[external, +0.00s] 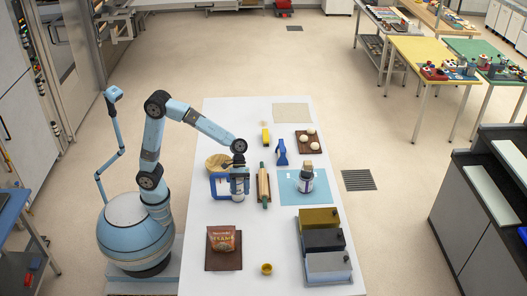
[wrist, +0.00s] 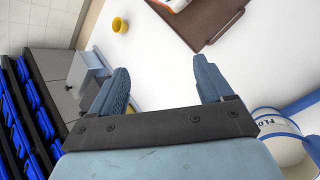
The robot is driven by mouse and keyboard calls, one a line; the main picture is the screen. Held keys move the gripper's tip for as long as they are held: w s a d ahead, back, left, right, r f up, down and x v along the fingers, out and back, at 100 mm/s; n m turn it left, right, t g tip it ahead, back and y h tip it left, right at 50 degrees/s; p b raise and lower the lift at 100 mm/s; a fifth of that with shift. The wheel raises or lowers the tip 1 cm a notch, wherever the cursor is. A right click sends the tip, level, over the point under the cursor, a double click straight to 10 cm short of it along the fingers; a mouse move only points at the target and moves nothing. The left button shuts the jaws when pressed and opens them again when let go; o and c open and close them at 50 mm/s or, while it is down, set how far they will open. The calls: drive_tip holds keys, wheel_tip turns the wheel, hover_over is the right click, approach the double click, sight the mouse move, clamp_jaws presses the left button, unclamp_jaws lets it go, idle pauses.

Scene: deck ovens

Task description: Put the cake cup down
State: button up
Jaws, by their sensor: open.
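The cake cup appears to be the small yellow cup (external: 267,269), standing on the white table near its front edge. It also shows at the upper left of the wrist view (wrist: 120,25), apart from my fingers. My gripper (external: 240,190) hangs over the table behind the brown board, away from the cup. In the wrist view my gripper (wrist: 163,80) has its two blue fingers wide apart with nothing between them. The external view does not show the fingertips clearly.
A flour container (wrist: 280,130) with a blue handle is close beside my gripper. A brown board (external: 223,265) holds a sesame bag (external: 222,240). Lidded boxes (external: 328,264) stand at the right; a rolling pin (external: 264,186) lies nearby. The table around the cup is clear.

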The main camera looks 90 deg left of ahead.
drive_tip(key=s+a+r+m+t+y, duration=0.2)
drive_tip(key=s+a+m+y, duration=0.2)
drive_tip(key=s+a, duration=0.9)
drive_tip(key=s+a+r+m+t+y, duration=0.2)
drive_tip(key=s+a+m+t+y, duration=0.1)
drive_tip(key=s+a, duration=1.1)
drive_tip(key=s+m+y, duration=0.1)
drive_tip(key=s+m, duration=0.1)
drive_tip(key=shift+r+m+t, duration=0.2)
drive_tip(key=shift+m+t, duration=0.1)
drive_tip(key=shift+s, duration=0.1)
